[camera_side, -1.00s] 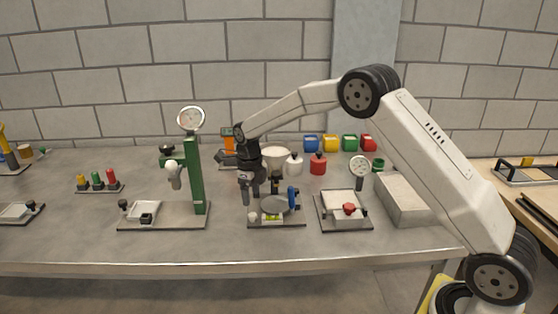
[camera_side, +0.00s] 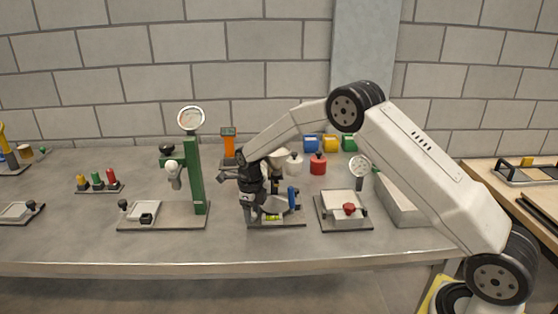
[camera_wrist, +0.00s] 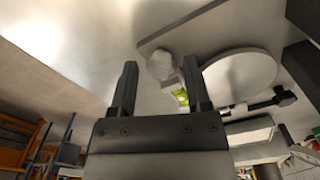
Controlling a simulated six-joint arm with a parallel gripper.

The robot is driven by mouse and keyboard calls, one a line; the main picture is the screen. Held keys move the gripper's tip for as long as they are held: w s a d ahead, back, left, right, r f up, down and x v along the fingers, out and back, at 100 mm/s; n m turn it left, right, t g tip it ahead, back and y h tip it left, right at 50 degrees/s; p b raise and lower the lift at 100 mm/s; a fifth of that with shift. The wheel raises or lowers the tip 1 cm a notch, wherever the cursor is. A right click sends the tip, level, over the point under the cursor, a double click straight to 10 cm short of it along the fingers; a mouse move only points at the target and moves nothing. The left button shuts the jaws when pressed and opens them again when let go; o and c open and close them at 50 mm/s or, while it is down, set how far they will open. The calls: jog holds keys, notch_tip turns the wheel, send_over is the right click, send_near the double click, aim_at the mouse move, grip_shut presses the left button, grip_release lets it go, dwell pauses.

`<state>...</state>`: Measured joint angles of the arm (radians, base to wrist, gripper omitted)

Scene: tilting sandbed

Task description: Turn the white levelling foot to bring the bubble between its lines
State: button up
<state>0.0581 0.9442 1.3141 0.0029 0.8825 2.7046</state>
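The white levelling foot (camera_wrist: 160,65) shows in the wrist view just beyond my fingertips, between them and nearer the right finger. In the side view my gripper hides it. My gripper (camera_wrist: 160,82) is open, with nothing held between its fingers. In the side view my gripper (camera_side: 249,218) points down over the left front corner of the small device. The yellow-green bubble vial (camera_wrist: 181,97) is partly covered by the right finger; it also shows in the side view (camera_side: 272,217). The bubble and its lines are too small to read. A pale round plate (camera_wrist: 240,75) lies beside the vial.
The device stands on a dark-edged base (camera_side: 290,222) with a blue upright part (camera_side: 292,196). A green gauge stand (camera_side: 196,178) is to the left. A tray with a red knob (camera_side: 349,209) is close on the right. The table front is clear.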

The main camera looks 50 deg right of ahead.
aim_at(253, 214)
grip_shut()
jog(key=shift+n, duration=2.8)
jog(key=shift+o, duration=1.6)
grip_release()
jog(key=shift+r, duration=0.15)
jog(key=shift+r, duration=3.8)
